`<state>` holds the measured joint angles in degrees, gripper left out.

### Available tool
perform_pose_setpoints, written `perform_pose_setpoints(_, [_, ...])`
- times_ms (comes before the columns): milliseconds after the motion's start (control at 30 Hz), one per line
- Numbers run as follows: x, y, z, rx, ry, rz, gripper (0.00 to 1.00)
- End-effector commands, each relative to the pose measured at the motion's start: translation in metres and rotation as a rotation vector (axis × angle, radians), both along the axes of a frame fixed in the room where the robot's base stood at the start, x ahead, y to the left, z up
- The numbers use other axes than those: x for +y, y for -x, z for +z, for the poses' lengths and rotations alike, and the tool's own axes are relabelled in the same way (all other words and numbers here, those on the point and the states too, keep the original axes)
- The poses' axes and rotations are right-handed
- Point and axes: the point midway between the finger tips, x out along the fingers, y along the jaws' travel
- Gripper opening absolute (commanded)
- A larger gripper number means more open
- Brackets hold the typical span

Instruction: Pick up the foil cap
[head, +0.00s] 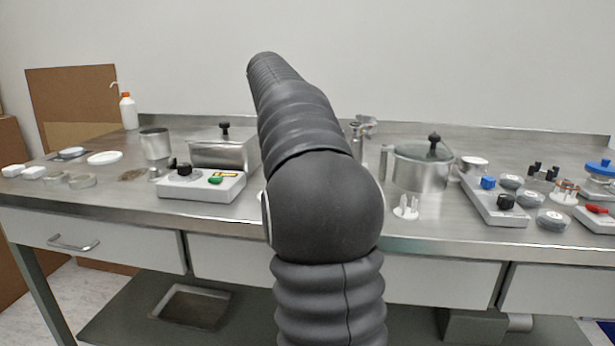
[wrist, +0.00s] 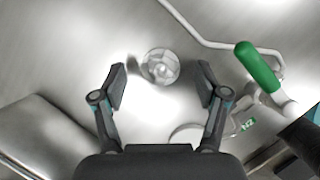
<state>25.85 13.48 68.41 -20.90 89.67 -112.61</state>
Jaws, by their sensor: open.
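A small round, shiny, silvery piece (wrist: 160,66), which looks like the foil cap, lies on the steel worktop in the wrist view. Its surface looks creased and pale, with a dark shadow at its left. My gripper (wrist: 162,82) is open, with one finger to the left of the cap and the other to the right. The cap sits between and slightly beyond the fingertips, and neither finger visibly touches it. How high the fingers are above the worktop I cannot tell. In the head view my own arm hides the gripper, and I cannot make out the cap there.
A green-handled fitting (wrist: 258,67) with a bent metal rod is close to the right finger. A pale round item (wrist: 187,133) is partly hidden below. In the head view, a lidded steel box (head: 222,151) stands left of my arm and a lidded pot (head: 421,168) right.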

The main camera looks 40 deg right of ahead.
Motion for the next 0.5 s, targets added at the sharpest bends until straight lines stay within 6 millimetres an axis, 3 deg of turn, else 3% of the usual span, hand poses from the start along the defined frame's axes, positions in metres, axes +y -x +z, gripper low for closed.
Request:
perform_pose_setpoints(333, [-0.0032,0.0004,-0.0077,-0.001,0.0,0.0,0.73])
perform_pose_setpoints(500, [-0.0031,0.0005,-0.0076,-0.001,0.0,0.0,0.34])
